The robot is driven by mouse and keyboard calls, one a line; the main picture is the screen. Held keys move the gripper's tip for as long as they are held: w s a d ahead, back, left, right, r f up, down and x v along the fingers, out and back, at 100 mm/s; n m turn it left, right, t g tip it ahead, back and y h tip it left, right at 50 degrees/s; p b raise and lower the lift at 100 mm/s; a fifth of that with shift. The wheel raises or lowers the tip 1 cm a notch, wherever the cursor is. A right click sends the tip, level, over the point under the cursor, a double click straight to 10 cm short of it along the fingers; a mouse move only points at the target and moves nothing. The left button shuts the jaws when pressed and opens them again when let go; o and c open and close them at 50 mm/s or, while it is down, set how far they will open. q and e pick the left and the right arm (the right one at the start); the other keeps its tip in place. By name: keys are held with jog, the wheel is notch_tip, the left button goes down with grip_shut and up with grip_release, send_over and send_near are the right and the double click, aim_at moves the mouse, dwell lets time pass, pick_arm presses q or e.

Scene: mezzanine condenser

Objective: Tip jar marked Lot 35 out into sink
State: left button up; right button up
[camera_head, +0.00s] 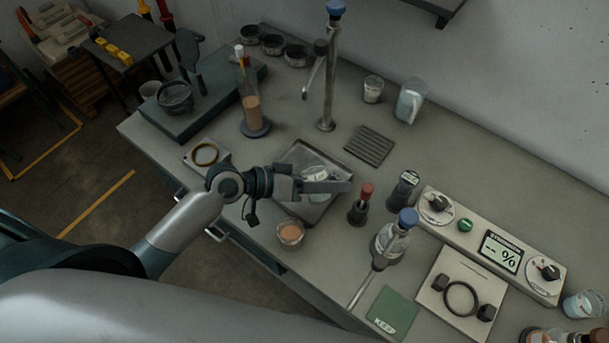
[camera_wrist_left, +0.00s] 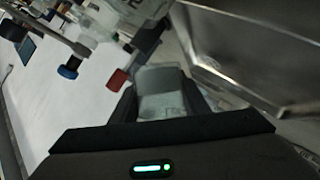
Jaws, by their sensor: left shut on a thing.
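My left gripper (camera_head: 325,186) is over the metal sink (camera_head: 304,153), shut on a pale, translucent jar (camera_head: 316,173). In the left wrist view the jar (camera_wrist_left: 164,88) sits between the two dark fingers, with the sink wall (camera_wrist_left: 235,55) to its right. The jar looks tilted, but the gripper hides part of it and I cannot tell the exact angle. Faint marks show on it, too small and blurred to read as a lot number. Its contents cannot be made out. My right gripper is not in view.
A tall tap (camera_head: 327,85) stands behind the sink, with a drain grid (camera_head: 370,145) to its right. A small dish of orange-brown stuff (camera_head: 290,232) is in front. A red-topped bottle (camera_head: 361,205) and a blue-capped bottle (camera_head: 392,240) stand close on the right.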

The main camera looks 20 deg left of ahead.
pick_arm(q)
jog(key=shift+w+r+n, duration=0.1)
jog(key=shift+n, duration=0.2)
jog(key=shift+f+n+g+h+b, duration=0.4)
jog(key=shift+n+g+b, duration=0.1)
jog(key=shift+n, duration=0.1)
dwell(0.7)
jog(key=shift+r+n+h+p, duration=0.3)
jog(key=shift+r+n+h, duration=0.1)
jog(key=shift+r+n, duration=0.15)
dwell(0.5)
jog(key=shift+f+n+g+h+b, duration=0.3)
jog(key=shift+f+n, duration=0.05)
jog(key=shift+n, duration=0.3)
dwell(0.9)
jog(key=shift+w+a+r+n+h, duration=0.35)
jog(key=shift+r+n+h, duration=0.05)
jog(key=shift+n, duration=0.3)
dwell(0.9)
jog(key=shift+a+f+n+h, duration=0.1)
jog(key=shift+f+n+h, duration=0.25)
jog(key=shift+n, duration=0.15)
dwell(0.9)
